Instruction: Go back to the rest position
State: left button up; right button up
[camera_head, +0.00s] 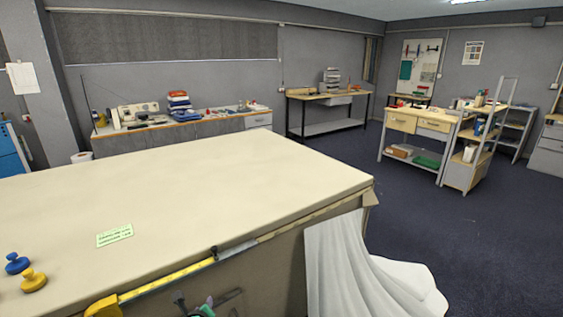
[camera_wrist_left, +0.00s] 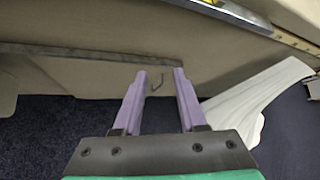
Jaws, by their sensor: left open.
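My left gripper (camera_wrist_left: 160,72) shows in the left wrist view, with two purple fingers on a dark mount. The fingers stand apart with nothing held between them. They point toward the beige side of the long table (camera_head: 190,185), and a small dark hook (camera_wrist_left: 157,85) shows between the fingertips. In the head view, dark and green parts (camera_head: 205,308) show at the bottom edge, but I cannot tell whether they are my gripper. My right gripper is in neither view.
On the table are a blue knob (camera_head: 16,264), a yellow knob (camera_head: 33,281) and a green label (camera_head: 114,236). A yellow measuring strip (camera_head: 165,280) runs along the front edge. White cloth (camera_head: 350,265) hangs at the right corner. The dark floor (camera_head: 480,225) beyond is clear.

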pick_arm(q)
jog(key=s+a+f+n+g, duration=0.1)
jog(key=s+f+n+g, duration=0.1)
jog(key=s+f+n, duration=0.4)
jog(key=s+a+f+n+g, duration=0.1)
jog(key=s+a+f+n, duration=0.15)
jog(key=f, duration=0.65)
jog(key=s+d+f+n+g+h, duration=0.1)
jog(key=s+f+n, duration=0.4)
jog(key=s, duration=0.7)
jog(key=s+d+f+n+g+h, duration=0.1)
jog(key=s+f+n+g, duration=0.2)
jog(key=s, duration=0.9)
jog(key=s+d+f+n+g, duration=0.1)
jog(key=s+f+n+g, duration=0.1)
jog(key=s+f+n, duration=0.5)
jog(key=s+f, duration=0.2)
jog(key=s, duration=0.3)
jog(key=shift+f+h, duration=0.35)
jog(key=shift+h, duration=0.05)
jog(key=shift+w+n, duration=0.1)
jog(key=shift+n, duration=0.15)
